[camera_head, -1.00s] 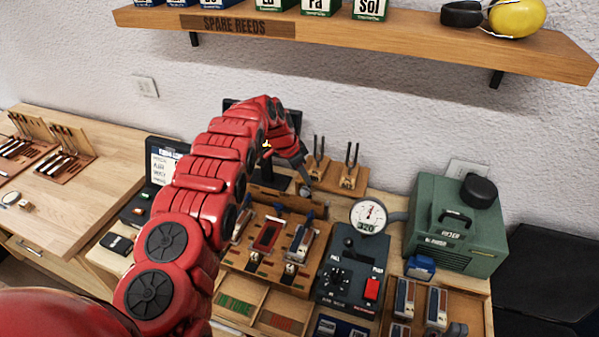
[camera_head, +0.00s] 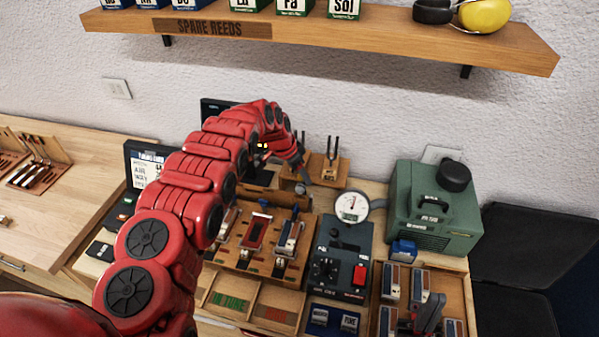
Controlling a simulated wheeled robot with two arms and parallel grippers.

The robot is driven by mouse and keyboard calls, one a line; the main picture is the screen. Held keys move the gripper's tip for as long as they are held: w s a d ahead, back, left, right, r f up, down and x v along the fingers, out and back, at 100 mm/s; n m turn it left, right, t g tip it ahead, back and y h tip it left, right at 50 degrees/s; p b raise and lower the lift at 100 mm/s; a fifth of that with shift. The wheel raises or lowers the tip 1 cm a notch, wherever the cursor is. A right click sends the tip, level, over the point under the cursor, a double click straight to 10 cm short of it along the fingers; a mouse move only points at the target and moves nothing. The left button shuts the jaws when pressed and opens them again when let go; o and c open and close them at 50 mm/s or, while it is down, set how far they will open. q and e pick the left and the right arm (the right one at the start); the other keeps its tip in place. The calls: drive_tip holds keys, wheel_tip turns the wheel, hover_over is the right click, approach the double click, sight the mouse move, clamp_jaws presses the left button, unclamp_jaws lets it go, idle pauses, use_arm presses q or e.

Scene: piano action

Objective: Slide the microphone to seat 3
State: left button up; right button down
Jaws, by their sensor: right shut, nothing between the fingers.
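My left arm crosses the view from the lower left, and its gripper (camera_head: 299,166) hangs over the back of the bench, near the forked tools. Its fingers are small and dark, and I cannot tell whether they are open or shut. I cannot make out the microphone; my left arm and gripper cover part of the area behind the wooden tray (camera_head: 222,258). The seat numbers cannot be read. My right gripper (camera_head: 428,313) is low in the view, shut and empty, over the wooden tray of blocks at the lower right.
A dark tester with a round gauge (camera_head: 351,206) and a red button (camera_head: 360,275) stands right of the tray. A green machine (camera_head: 433,212) stands behind on the right. A wooden shelf (camera_head: 400,38) hangs above. The left bench top (camera_head: 80,200) has free room.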

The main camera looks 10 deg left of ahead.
use_arm(q)
drive_tip(key=shift+a+r, duration=0.1)
drive_tip(key=shift+a, duration=0.05)
drive_tip(key=shift+r, duration=0.2)
drive_tip(key=shift+b+v, duration=0.5)
drive_tip(key=shift+v, duration=0.45)
drive_tip(key=v, duration=1.5)
drive_tip(key=shift+s+f, duration=0.1)
drive_tip(key=shift+f, duration=0.05)
